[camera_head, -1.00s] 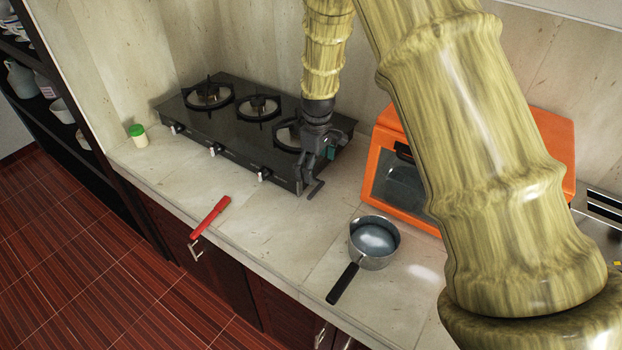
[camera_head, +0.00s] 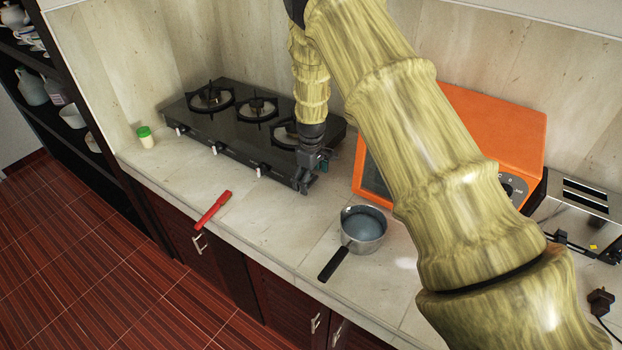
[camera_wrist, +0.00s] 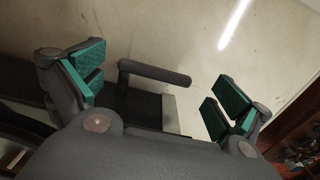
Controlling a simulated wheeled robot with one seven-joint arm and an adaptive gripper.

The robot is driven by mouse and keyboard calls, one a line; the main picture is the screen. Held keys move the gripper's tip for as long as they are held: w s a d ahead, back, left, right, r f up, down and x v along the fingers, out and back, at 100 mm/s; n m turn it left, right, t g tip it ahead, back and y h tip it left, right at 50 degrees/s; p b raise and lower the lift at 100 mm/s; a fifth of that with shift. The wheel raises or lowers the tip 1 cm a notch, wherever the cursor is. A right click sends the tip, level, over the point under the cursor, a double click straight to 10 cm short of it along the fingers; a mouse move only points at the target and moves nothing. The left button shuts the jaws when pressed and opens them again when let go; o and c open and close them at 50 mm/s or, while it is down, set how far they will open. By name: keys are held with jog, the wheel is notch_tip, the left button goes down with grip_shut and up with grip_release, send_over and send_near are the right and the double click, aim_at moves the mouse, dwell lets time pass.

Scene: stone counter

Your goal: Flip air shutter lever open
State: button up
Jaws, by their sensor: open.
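A black stove (camera_head: 225,125) with several burners and white-tipped knobs along its front stands against the back wall. My gripper (camera_head: 307,181) is at its right front corner, pointing down. In the wrist view, my gripper (camera_wrist: 158,86) is open, with green-padded fingers well apart to left and right. A dark grey bar-like lever (camera_wrist: 155,74) lies between the fingers, apart from both pads, above a dark body with a silver strip. In the head view I cannot make the lever out from the gripper.
An orange oven (camera_head: 480,130) stands right of the stove, partly behind my arm. A metal saucepan (camera_head: 363,228), a red-handled item (camera_head: 213,208) and a green-lidded jar (camera_head: 146,138) are on the counter. A toaster (camera_head: 578,210) stands at right. Counter in front of the stove is mostly clear.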

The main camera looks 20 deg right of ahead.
jog(key=shift+w+f, duration=0.25)
jog(key=shift+f, duration=0.05)
jog(key=shift+c, duration=0.2)
jog(key=shift+w+f, duration=0.2)
jog(key=shift+w, duration=0.05)
jog(key=c, duration=0.3)
jog(key=shift+s+r, duration=0.1)
jog(key=c, duration=1.1)
jog(key=shift+d, duration=0.1)
